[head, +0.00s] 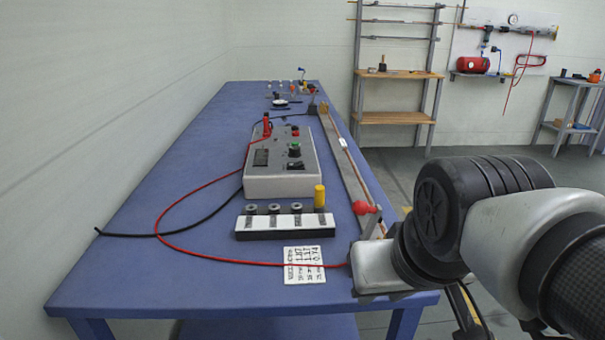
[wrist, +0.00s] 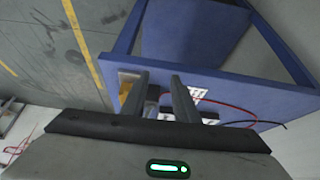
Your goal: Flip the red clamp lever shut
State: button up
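The red clamp lever (head: 363,208) shows in the head view as a red ball knob near the front right edge of the blue bench (head: 190,190). It is close to the front end of a long grey rail (head: 349,172), and my arm partly covers the area just below it. My gripper (wrist: 164,88) shows in the wrist view, its two dark fingers apart with nothing visibly held. It points at the end of the bench. In the head view its fingers are hidden behind my arm. I cannot make out the lever in the wrist view.
A grey meter box (head: 282,172) with a red cable (head: 200,252) and a black cable (head: 135,235) stands on the bench. A white block with several knobs (head: 285,222), a yellow cylinder (head: 319,195) and a written card (head: 304,265) lie nearer. The bench's left front is mostly clear.

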jog(key=shift+w, duration=0.3)
